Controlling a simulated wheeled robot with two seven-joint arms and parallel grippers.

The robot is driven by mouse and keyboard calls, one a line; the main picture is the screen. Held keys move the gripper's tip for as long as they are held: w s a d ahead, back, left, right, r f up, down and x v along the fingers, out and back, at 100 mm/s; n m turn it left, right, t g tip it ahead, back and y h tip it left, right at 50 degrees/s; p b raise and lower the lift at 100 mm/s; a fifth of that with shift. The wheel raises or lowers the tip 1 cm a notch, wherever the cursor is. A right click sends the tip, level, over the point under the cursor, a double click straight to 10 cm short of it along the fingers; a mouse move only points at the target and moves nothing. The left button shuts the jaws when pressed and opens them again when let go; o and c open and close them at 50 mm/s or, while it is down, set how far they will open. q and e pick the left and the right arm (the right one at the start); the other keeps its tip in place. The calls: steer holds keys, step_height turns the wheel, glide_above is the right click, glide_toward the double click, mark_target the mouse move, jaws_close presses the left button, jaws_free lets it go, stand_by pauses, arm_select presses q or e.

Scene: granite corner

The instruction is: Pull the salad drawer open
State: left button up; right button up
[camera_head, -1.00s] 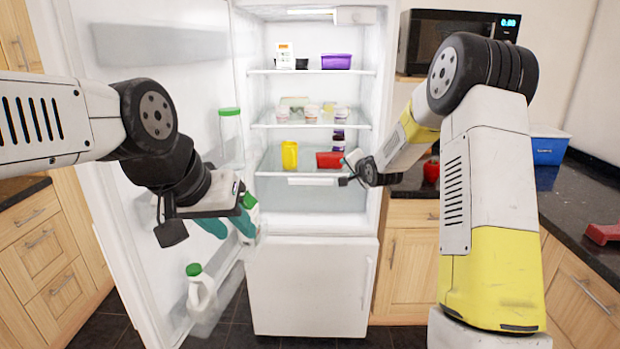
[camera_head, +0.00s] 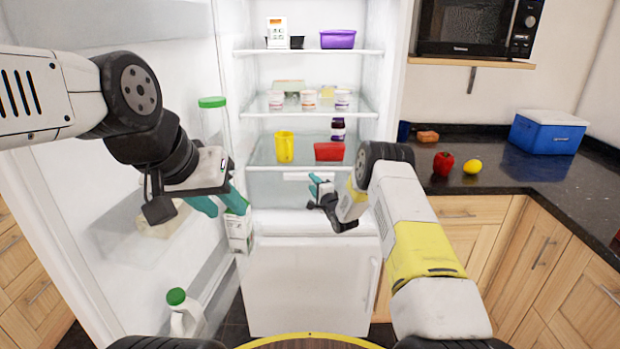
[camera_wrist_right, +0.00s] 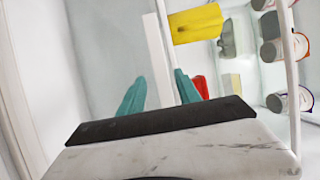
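The salad drawer (camera_head: 271,190) is a clear-fronted bin below the lowest glass shelf of the open fridge, with a white handle strip (camera_head: 297,177) along its top. It looks shut. My right gripper (camera_head: 318,189) is in front of the drawer, near the right end of the handle. The right wrist view shows its teal fingers (camera_wrist_right: 160,92) apart, with a pale strip beyond them. I cannot tell whether they touch the handle. My left gripper (camera_head: 218,202) is open and empty beside the fridge door on the left.
The lowest shelf holds a yellow cup (camera_head: 284,147) and a red box (camera_head: 328,151). The fridge door (camera_head: 110,250) stands open at left, with a milk jug (camera_head: 185,312) low in it. The counter (camera_head: 480,193) at right holds a pepper, a lemon and a blue cooler (camera_head: 547,132).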

mark_target(309, 179)
steer(key=x, duration=0.3)
jaws_close()
stand_by(0.3)
steer(key=shift+s+f, duration=0.1)
steer(key=shift+f, duration=0.15)
stand_by(1.0)
